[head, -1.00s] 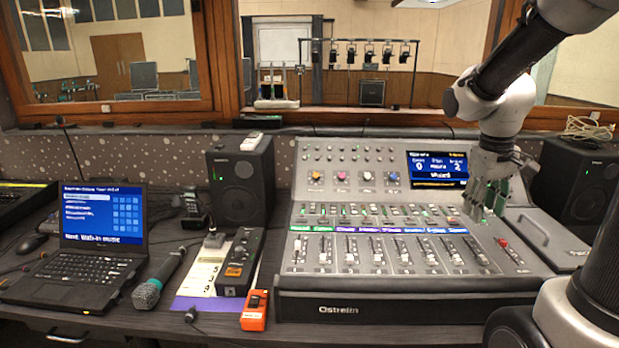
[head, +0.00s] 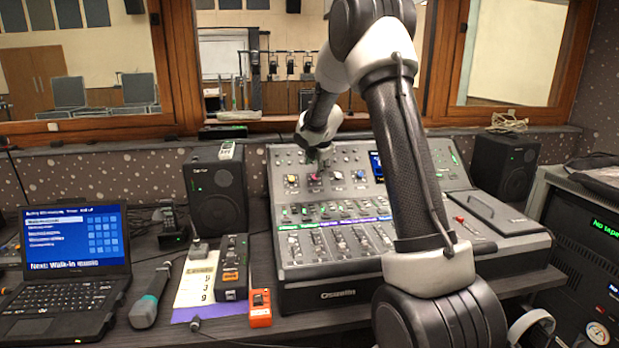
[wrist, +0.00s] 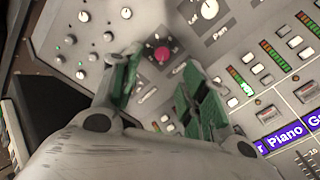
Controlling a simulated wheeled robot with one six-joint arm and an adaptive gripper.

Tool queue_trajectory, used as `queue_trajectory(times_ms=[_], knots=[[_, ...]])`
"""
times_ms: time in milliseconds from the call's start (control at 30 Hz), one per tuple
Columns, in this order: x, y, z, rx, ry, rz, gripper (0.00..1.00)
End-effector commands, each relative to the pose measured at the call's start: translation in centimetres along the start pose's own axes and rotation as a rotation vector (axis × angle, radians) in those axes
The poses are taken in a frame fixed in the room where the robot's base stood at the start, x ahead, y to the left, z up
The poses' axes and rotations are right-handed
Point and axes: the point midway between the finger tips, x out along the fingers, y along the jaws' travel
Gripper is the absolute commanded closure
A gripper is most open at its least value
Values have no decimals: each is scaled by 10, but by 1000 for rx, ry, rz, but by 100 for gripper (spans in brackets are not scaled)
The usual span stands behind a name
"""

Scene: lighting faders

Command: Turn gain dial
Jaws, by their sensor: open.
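The mixing console (head: 330,292) has a row of coloured dials on its upper panel. The labels are too small to tell which is the gain dial. My gripper (head: 318,160) is over the upper panel near the pink-red dial. In the wrist view my gripper (wrist: 163,68) is open, its green-padded fingers apart and empty. The pink-red dial (wrist: 161,54) shows between and just beyond the fingertips, with the white dial (wrist: 209,10) above right.
Small knobs (wrist: 109,37) lie left of the dial; buttons and level meters (wrist: 275,55) lie right. Faders (head: 340,243) fill the console's lower part. A laptop (head: 75,240), microphone (head: 143,311), orange device (head: 260,308) and two speakers (head: 216,190) stand around it.

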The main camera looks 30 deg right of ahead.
Motion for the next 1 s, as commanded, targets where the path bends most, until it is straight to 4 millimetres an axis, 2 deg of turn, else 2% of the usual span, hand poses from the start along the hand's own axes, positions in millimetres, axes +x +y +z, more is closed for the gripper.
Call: queue_trajectory(times_ms=[133, 333, 500, 867, 1000], knots=[[16, -2, 0, -12, 0, -5, 56], [52, -3, 0, -10, 1, -6, 56], [70, -2, 1, -9, -1, -5, 56], [77, -2, 0, -7, 1, -4, 56], [76, -2, 0, -7, 1, -4, 82]])
